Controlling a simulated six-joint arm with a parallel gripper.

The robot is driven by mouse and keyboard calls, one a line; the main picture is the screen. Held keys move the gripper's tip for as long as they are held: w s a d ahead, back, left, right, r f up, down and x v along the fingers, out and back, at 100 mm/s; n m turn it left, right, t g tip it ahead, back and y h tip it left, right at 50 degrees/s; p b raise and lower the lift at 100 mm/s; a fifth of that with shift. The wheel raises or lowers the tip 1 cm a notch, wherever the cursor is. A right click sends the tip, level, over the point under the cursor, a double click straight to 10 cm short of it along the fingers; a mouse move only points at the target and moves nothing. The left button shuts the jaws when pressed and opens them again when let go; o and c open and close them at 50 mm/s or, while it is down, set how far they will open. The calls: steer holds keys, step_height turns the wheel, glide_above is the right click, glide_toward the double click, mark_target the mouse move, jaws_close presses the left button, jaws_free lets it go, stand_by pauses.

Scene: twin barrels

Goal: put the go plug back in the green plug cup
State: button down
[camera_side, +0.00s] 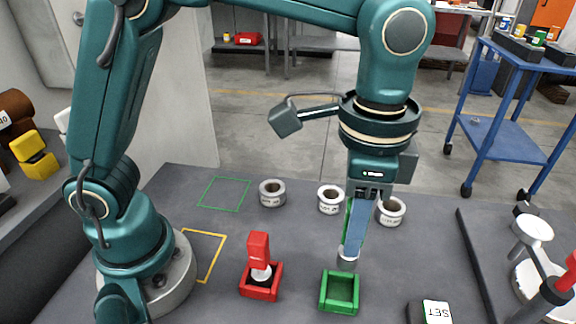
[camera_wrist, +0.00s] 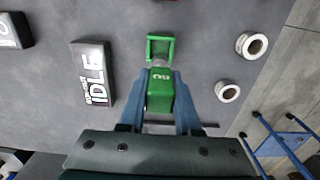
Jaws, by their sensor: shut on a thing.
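My gripper (camera_side: 351,246) is shut on the green go plug, with its blue fingers on either side of it. The green plug cup (camera_side: 326,294) is an open square box on the bench, just in front of the plug in the side view. It also shows just above the plug in the wrist view (camera_wrist: 150,50). Its inside looks empty.
A red plug (camera_side: 258,246) stands in a red cup (camera_side: 260,292) left of the green cup. Grey and white ring parts (camera_side: 271,193) (camera_side: 330,200) (camera_side: 392,211) stand behind. A SET block (camera_side: 436,312) is at front right. An IDLE block (camera_wrist: 92,72) lies left in the wrist view.

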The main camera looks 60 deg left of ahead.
mark_target(345, 266)
steer(key=shift+f, duration=2.5)
steer(key=shift+f, duration=1.6)
steer(key=c, duration=0.5)
jaws_free()
step_height(345, 266, up, 4)
steer(key=shift+r, duration=0.55)
